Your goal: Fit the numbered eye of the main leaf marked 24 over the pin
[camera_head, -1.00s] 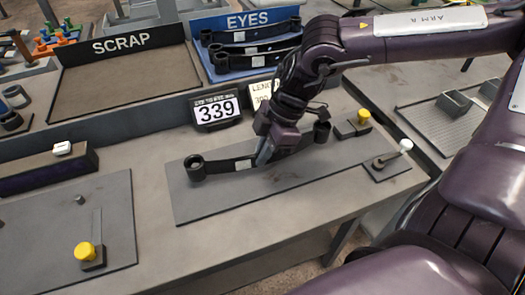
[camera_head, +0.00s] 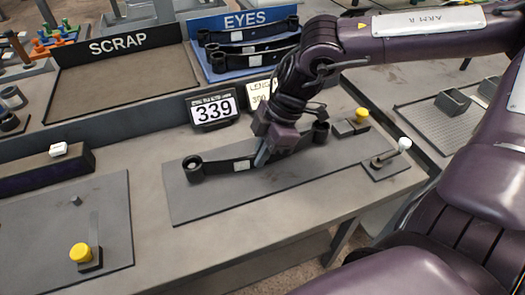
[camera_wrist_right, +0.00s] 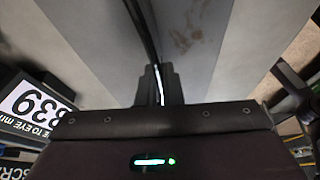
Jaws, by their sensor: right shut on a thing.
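A long dark curved leaf (camera_head: 218,168) with a rolled eye at each end lies along or just above the grey plate (camera_head: 225,206). Its left eye (camera_head: 194,172) and right eye (camera_head: 320,131) are visible. A small pale label sits on it; its number is too small to read. My right gripper (camera_head: 263,158) is shut on the leaf near its middle. In the right wrist view the fingers (camera_wrist_right: 160,88) close around the dark strip (camera_wrist_right: 146,30). I cannot make out the pin at either eye. My left gripper is not in view.
A yellow-knobbed block (camera_head: 361,116) and a white-knobbed lever (camera_head: 404,145) stand at the plate's right. A display reading 339 (camera_head: 213,111) is behind. More leaves lie in the EYES tray (camera_head: 238,22); the SCRAP tray (camera_head: 120,85) is empty. Another plate (camera_head: 40,250) lies left.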

